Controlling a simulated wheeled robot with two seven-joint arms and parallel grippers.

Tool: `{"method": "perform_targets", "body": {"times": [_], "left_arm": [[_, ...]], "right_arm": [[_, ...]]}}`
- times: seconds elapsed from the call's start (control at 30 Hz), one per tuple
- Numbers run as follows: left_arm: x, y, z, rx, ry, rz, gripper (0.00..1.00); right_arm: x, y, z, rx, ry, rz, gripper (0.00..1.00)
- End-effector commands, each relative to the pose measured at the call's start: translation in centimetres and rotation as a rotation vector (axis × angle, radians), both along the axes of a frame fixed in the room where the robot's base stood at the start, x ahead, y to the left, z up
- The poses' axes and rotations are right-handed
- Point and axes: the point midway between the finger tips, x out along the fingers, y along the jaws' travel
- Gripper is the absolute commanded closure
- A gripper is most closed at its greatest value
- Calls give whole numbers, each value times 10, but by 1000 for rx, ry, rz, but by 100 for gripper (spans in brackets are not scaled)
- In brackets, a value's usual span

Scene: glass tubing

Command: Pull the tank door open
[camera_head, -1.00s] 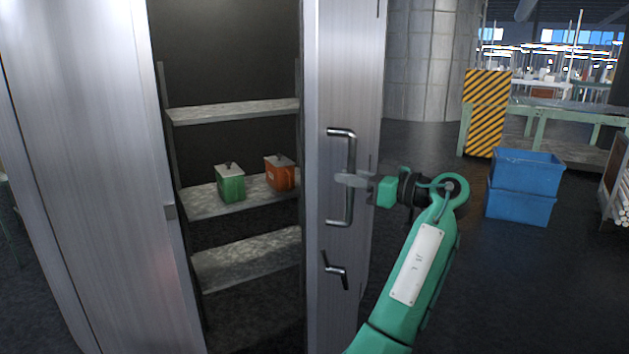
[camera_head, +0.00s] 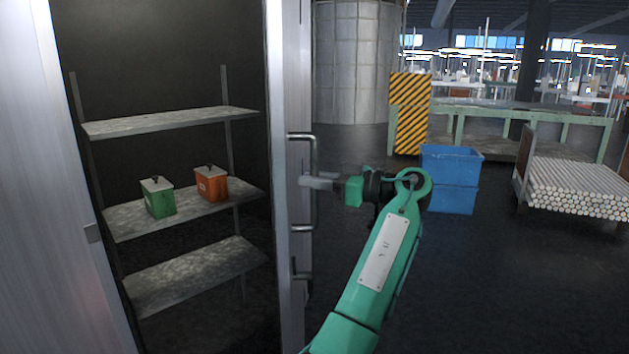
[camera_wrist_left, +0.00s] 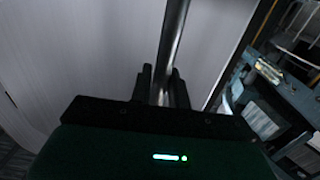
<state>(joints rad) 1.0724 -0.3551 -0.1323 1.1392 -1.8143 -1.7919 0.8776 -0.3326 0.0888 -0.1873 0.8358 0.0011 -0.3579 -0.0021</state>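The tall metal tank door (camera_head: 286,80) stands open, seen nearly edge-on in the head view, with the dark shelved interior showing to its left. A long vertical bar handle (camera_head: 316,155) is on the door's right face. My left gripper (camera_head: 318,182) is at the middle of this handle, its fingers around the bar. In the left wrist view the bar handle (camera_wrist_left: 174,40) runs between the two dark fingers of the left gripper (camera_wrist_left: 163,85), which look closed on it. A smaller lever (camera_head: 300,273) sits lower on the door. My right gripper is not in view.
Inside are grey shelves (camera_head: 170,121), with a green canister (camera_head: 159,199) and an orange canister (camera_head: 212,185) on the middle one. Blue bins (camera_head: 450,178), a striped panel (camera_head: 411,115) and a rack of white tubes (camera_head: 580,188) stand right. Dark floor (camera_head: 480,270) there is clear.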

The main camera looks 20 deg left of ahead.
Motion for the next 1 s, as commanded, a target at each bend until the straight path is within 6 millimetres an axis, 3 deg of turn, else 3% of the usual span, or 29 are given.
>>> {"method": "perform_targets", "body": {"times": [0.1,0.4,0.57,0.8,1.0], "left_arm": [[0,0,1,0,-2,0,65],[0,-3,0,-1,-1,0,65],[-1,-25,-2,0,-1,-1,65],[-2,-62,0,2,-1,-1,65],[-3,-74,0,0,-1,1,65]], "right_arm": [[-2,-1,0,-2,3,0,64],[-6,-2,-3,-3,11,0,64],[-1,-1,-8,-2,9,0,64],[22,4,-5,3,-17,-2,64],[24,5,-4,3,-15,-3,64]]}}
